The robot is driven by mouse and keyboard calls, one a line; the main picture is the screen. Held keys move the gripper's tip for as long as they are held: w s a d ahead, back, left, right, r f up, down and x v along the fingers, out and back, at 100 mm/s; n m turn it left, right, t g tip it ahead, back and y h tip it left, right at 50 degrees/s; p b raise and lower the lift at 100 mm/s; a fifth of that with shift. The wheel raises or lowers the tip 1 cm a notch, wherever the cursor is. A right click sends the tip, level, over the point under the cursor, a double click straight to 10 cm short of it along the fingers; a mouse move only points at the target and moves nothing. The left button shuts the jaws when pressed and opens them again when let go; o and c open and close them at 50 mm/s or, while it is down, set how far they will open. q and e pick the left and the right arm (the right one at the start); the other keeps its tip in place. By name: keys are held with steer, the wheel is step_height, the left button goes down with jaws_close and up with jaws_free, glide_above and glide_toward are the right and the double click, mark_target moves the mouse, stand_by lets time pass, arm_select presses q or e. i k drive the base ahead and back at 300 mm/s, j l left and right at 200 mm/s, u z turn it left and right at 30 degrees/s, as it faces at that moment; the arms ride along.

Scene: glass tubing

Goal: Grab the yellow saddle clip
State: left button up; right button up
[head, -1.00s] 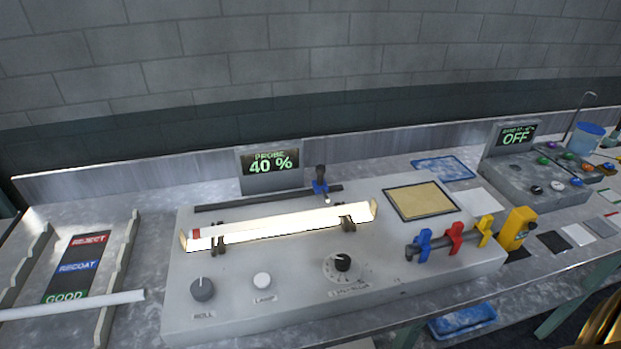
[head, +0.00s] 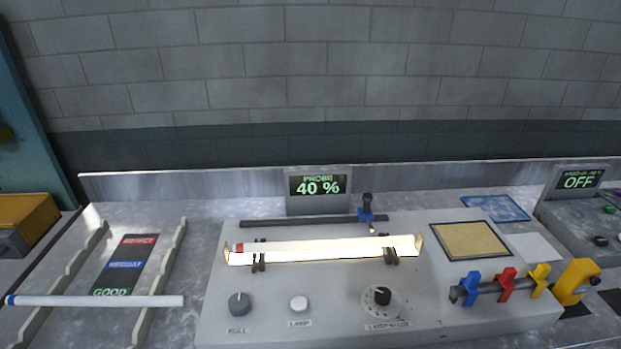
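The yellow saddle clip (head: 539,280) sits on a dark horizontal rod (head: 490,290) at the right front of the grey test station. It is the rightmost of the clips on the rod. A red clip (head: 506,285) is to its left and a blue clip (head: 470,288) is further left. Neither of my grippers shows in the head view now.
A larger yellow block (head: 575,281) stands just right of the clip. A lit glass tube (head: 325,249) rests on the station's supports. A pale tube (head: 95,300) lies across the left rack. A tan pad (head: 470,240) lies behind the clips.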

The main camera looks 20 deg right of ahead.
mark_target(542, 270)
steer(key=z, duration=2.1)
steer(key=i+l+u, duration=0.1)
steer(key=u, duration=0.7)
steer(key=i+l+u, duration=0.15)
steer(key=l+u, duration=0.25)
steer(key=l, duration=0.45)
steer(key=i+l+u, duration=0.1)
steer(key=l+u, duration=0.35)
steer(key=l, duration=0.4)
